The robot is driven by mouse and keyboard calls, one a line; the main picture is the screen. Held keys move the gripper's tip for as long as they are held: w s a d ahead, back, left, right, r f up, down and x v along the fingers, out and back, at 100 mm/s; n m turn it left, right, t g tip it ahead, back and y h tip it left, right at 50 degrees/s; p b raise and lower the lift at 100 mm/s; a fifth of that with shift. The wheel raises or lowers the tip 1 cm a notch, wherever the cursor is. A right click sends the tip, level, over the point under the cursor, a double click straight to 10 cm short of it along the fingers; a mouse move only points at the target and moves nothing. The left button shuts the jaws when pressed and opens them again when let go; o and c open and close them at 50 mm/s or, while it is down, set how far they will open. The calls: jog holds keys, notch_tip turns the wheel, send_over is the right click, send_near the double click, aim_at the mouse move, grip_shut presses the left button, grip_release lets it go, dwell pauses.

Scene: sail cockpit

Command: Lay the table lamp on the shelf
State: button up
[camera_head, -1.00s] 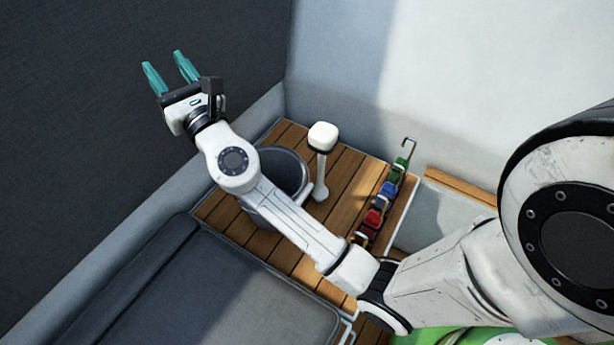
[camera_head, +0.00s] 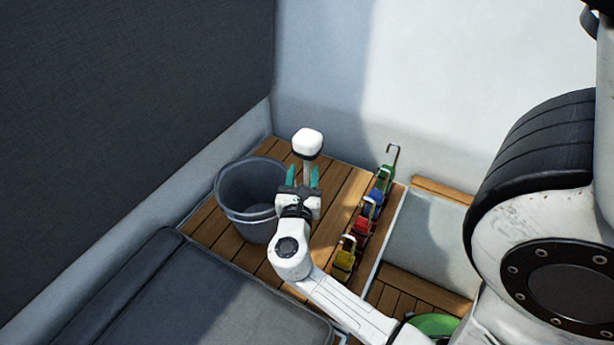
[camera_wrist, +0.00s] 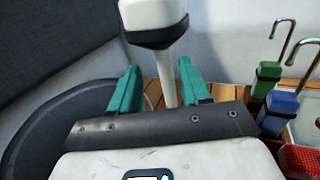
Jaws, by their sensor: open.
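The table lamp (camera_head: 307,142) has a white rounded head with a dark band under it and a thin white stem. It stands upright on the slatted wooden shelf (camera_head: 341,193) near the back wall. In the wrist view its head (camera_wrist: 153,14) is at the top and its stem runs down between my fingers. My gripper (camera_head: 302,178) is open, with one teal finger on each side of the stem. In the wrist view the fingers (camera_wrist: 158,88) show gaps to the stem. The lamp's base is hidden behind my gripper.
A grey bucket (camera_head: 232,187) stands close on the left of my gripper. Padlocks in green (camera_head: 386,176), blue, red and yellow (camera_head: 344,262) stand in a row on the right. A dark cushion (camera_head: 215,290) lies in front. Walls close off the left and back.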

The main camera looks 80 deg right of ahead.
aim_at(307, 162)
jog(key=shift+w+d, duration=0.2)
jog(key=shift+d, duration=2.65)
jog(key=shift+c, duration=0.5)
grip_shut()
